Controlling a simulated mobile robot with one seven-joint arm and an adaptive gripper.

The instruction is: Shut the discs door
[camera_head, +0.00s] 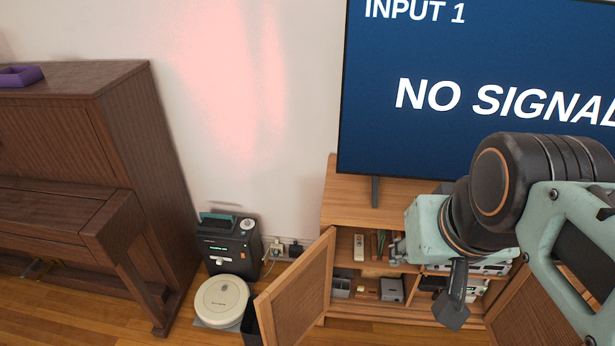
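The wooden TV cabinet (348,205) has its left door (300,289) standing open, swung out toward me. A second wooden door panel (512,300) stands open at the right, partly hidden behind my arm. I see no label showing which one is the discs door. My gripper (454,309) hangs in front of the cabinet's middle, to the right of the left door and apart from it in the picture. Its dark end points downward; its fingers cannot be made out clearly. My arm hides part of the cabinet's right side.
Small items, including a white remote (359,247) and a grey box (391,290), sit on the shelves. A large TV (470,60) stands on top. A round robot vacuum (221,301) and a black device (229,250) are left of the door. A piano (150,170) stands farther left.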

